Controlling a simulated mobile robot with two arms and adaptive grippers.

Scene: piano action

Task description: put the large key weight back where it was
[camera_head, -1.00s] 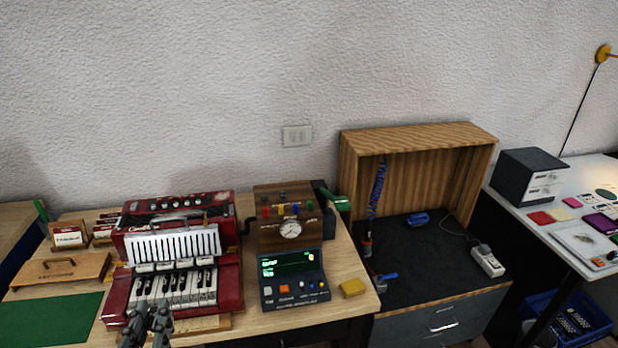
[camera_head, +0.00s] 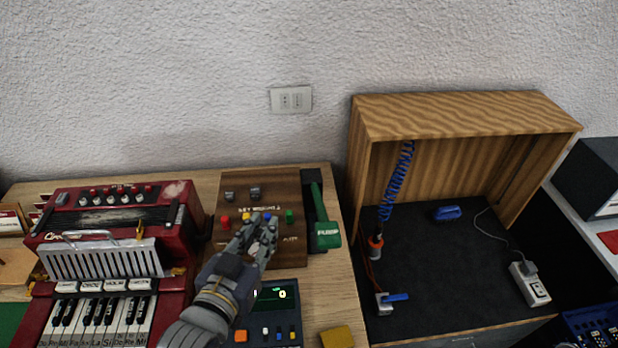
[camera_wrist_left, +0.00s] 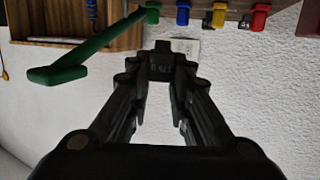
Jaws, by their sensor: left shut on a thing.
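My left gripper (camera_head: 264,230) is in front of the wooden box (camera_head: 283,187), over its lower face, and hides the gauge. In the left wrist view, the gripper (camera_wrist_left: 160,72) is shut on a small dark block (camera_wrist_left: 161,64), which seems to be the large key weight. Its outline merges with the dark fingertips, and I cannot make it out in the head view. Two small grey pieces (camera_head: 255,191) sit on top of the wooden box. My right gripper is not in view.
Coloured knobs line the box front (camera_head: 289,216). A green pump lever (camera_head: 326,234) stands at its right. The red accordion (camera_head: 180,195) is left, the small console (camera_head: 280,296) below my gripper, and a yellow block (camera_head: 337,337) at the front.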

